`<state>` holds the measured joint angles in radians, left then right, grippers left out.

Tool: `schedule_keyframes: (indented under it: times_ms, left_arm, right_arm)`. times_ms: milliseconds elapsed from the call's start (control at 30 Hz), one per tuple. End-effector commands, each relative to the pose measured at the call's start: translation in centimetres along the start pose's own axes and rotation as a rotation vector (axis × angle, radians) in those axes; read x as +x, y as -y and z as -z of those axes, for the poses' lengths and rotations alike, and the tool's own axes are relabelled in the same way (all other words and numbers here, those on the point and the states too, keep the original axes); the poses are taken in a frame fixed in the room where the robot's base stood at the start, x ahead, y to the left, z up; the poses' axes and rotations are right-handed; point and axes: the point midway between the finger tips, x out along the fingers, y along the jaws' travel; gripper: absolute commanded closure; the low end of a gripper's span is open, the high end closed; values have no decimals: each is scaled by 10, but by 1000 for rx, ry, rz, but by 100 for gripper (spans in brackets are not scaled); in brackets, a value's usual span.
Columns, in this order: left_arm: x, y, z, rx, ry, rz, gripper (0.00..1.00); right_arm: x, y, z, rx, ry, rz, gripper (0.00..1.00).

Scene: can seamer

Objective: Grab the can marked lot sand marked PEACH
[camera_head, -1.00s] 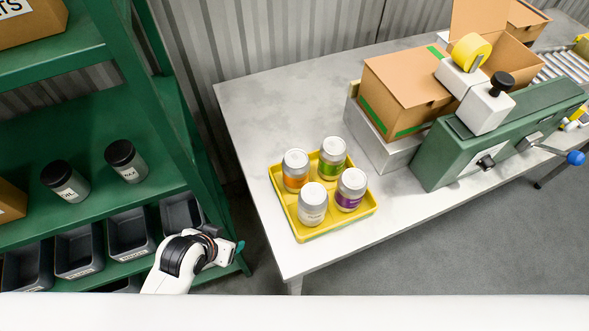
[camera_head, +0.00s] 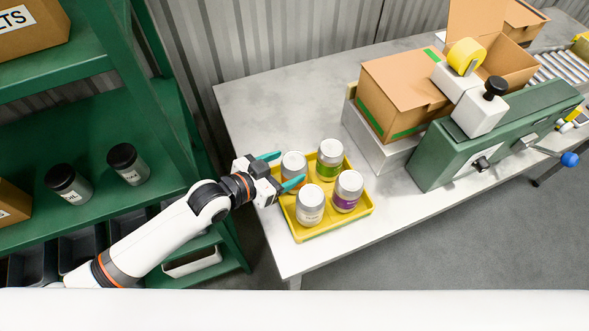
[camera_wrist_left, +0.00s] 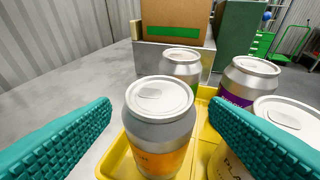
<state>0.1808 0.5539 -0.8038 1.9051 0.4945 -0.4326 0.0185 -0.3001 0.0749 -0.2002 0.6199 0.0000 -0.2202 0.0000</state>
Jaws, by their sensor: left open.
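A silver can with an orange label (camera_head: 293,160) stands upright in the yellow tray (camera_head: 335,228), at its back left corner. Its label text is not readable. My left gripper (camera_head: 287,169) is open at the tray's left side, with its teal fingers reaching toward this can. In the left wrist view the orange can (camera_wrist_left: 160,125) stands between the two fingers, a little ahead of them, with nothing gripped. Beside it in the tray are a green-labelled can (camera_head: 330,160), a purple-labelled can (camera_head: 348,190) and a pale-labelled can (camera_head: 310,205). My right gripper is not in view.
The grey table (camera_head: 255,115) is clear behind the tray. A cardboard box (camera_head: 400,90) and a green seamer machine (camera_head: 495,140) stand to the right. A green shelf (camera_head: 90,150) with two dark jars and bins is at the left.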

Motion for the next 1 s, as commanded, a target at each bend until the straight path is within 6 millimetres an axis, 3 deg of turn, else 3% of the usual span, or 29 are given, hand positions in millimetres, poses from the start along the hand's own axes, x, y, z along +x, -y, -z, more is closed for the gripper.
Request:
schedule_keyframes:
  times_ms: [167,500,800,1000]
  left_arm:
    - [11,0,0,0,0,-1,30]
    - [54,-1,4,0,1,0,30]
    - [59,-1,6,1,0,0,30]
    - [59,-1,6,1,-1,-1,61]
  right_arm:
    - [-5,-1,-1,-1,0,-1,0]
    - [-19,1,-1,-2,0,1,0]
    - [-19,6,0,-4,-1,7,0]
    - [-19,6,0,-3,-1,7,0]
